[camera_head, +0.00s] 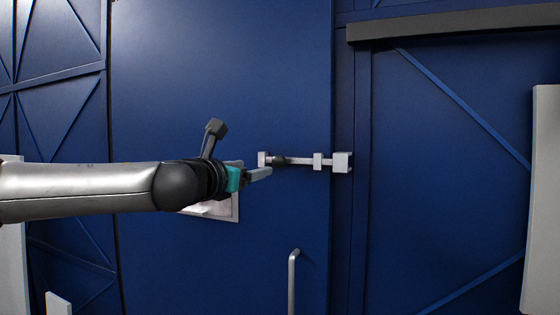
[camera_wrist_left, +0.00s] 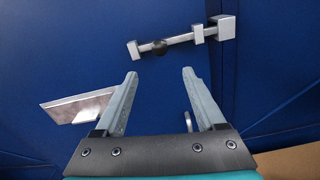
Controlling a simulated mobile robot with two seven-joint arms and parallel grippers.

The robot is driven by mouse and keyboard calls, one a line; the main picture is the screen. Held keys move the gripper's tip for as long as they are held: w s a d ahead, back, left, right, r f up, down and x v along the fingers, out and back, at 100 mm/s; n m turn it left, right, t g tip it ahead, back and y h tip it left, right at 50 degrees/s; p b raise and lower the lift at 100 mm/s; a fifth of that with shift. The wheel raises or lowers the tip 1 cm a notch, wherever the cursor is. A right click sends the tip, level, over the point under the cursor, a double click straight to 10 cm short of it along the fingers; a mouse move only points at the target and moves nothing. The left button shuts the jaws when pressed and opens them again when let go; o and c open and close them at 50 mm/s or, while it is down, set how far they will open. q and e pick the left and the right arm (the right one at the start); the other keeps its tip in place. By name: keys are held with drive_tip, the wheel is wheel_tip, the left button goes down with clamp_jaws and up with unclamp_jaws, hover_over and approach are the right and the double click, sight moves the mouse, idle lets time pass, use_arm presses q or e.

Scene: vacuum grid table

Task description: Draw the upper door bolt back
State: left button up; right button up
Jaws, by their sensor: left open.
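The upper door bolt (camera_head: 302,161) is a slim silver bar with a dark knob (camera_head: 279,160), lying level across the right edge of the blue door (camera_head: 220,80). It runs through small brackets into a silver keeper block (camera_head: 342,162) on the frame. My left gripper (camera_head: 262,172) is just left of and slightly below the knob in the head view. In the left wrist view the bolt (camera_wrist_left: 180,40) and its round knob (camera_wrist_left: 159,46) lie beyond the two fingertips (camera_wrist_left: 160,74), which are apart with nothing between them. My right gripper is not in view.
A silver plate (camera_head: 228,207) sits on the door behind my left wrist and also shows in the left wrist view (camera_wrist_left: 70,107). A vertical handle (camera_head: 292,280) stands below the bolt. A dark beam (camera_head: 450,22) crosses the upper right.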

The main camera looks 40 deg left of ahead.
sight(277, 162)
use_arm(q)
drive_tip(key=p+x, duration=0.8)
drive_tip(key=x, duration=0.1)
drive_tip(key=shift+d+r+p, duration=0.1)
drive_tip(key=shift+p, duration=0.2)
drive_tip(key=p+x, duration=0.1)
drive_tip(key=x, duration=0.1)
drive_tip(key=shift+w, duration=0.3)
drive_tip(key=shift+p+x, duration=0.5)
drive_tip(key=shift+x, duration=0.7)
clamp_jaws()
idle(0.5)
